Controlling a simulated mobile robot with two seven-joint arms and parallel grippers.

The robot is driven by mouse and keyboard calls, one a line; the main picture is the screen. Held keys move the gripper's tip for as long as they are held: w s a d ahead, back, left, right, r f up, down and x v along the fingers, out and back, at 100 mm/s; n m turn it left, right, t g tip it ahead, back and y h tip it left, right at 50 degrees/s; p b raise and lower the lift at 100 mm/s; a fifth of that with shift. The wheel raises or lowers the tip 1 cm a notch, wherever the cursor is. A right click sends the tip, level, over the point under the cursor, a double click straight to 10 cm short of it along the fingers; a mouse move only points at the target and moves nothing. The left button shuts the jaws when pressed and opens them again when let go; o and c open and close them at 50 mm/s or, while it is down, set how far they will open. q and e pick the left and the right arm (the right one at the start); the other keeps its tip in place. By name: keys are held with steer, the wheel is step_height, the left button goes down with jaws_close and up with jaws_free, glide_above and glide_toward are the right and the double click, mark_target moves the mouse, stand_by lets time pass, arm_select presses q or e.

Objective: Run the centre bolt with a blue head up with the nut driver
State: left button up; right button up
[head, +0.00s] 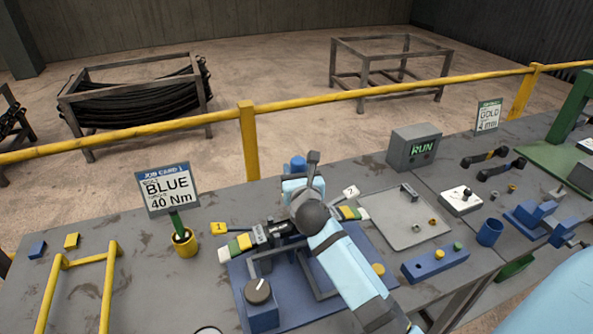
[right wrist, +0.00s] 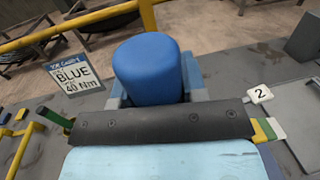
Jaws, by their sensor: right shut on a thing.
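My right gripper (head: 301,183) is above the middle of the spring clamp stand on the blue base plate (head: 238,284). It is shut on a blue cylinder, which looks like the nut driver's handle; its rounded blue top (right wrist: 148,68) fills the middle of the right wrist view and shows behind the gripper in the head view (head: 298,163). The banded spring ends stick out on both sides, left (head: 238,244) by tag 1 (head: 218,228) and right (head: 352,213) by tag 2 (head: 351,191). The centre bolt and the driver's lower end are hidden. My left gripper is not in view.
The job card (head: 168,190) reads BLUE 40 Nm. A knob box (head: 261,307) stands at the plate's front. A grey RUN box (head: 414,148) is behind right. A grey tray (head: 400,232) and a blue block (head: 435,265) lie right. A yellow frame (head: 108,285) stands left.

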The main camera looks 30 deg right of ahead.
mark_target(297, 159)
steer(key=shift+f, duration=0.55)
stand_by(0.6)
steer(key=shift+f, duration=0.1)
stand_by(0.7)
step_height(297, 159, up, 3)
steer(key=shift+f+p, duration=0.1)
steer(key=shift+p, duration=1.05)
steer(key=shift+r, duration=2.2)
